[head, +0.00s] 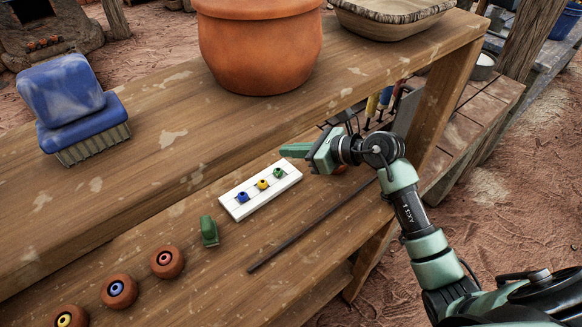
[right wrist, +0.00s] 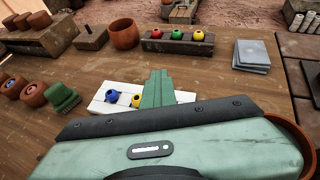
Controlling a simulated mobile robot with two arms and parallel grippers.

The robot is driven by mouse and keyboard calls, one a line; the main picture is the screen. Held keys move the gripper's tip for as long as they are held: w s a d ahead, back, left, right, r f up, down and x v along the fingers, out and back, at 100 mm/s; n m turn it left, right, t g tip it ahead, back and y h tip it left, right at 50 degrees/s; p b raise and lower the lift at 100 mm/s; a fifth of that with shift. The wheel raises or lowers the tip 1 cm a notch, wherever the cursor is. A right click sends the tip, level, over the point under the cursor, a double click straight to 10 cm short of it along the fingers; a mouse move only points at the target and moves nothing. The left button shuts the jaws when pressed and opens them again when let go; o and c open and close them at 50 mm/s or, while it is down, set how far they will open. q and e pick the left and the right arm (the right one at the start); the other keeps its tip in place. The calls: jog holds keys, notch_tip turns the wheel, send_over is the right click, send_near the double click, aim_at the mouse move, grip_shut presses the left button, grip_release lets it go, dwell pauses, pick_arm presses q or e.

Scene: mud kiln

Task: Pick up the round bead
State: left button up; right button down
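A white rectangular tray (head: 235,208) on the lower wooden shelf holds a row of small round beads: a blue bead (head: 243,197), a yellow bead (head: 262,184) and a green bead (head: 278,172). I cannot tell which one the task means. My right gripper (head: 296,150) is above and beyond the green end of the tray, apart from it. In the right wrist view the blue bead (right wrist: 112,96) and yellow bead (right wrist: 136,101) show beside my green finger; the green one is hidden. The finger gap is not clear. My left gripper is not in view.
A thin dark rod (head: 310,228) lies in front. The upper shelf holds a blue brush (head: 72,105) and a clay pot (head: 260,45).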

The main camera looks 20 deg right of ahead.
notch_tip(320, 180, up, 11)
dwell(0.3)
jog(key=shift+c, duration=2.2)
grip_release()
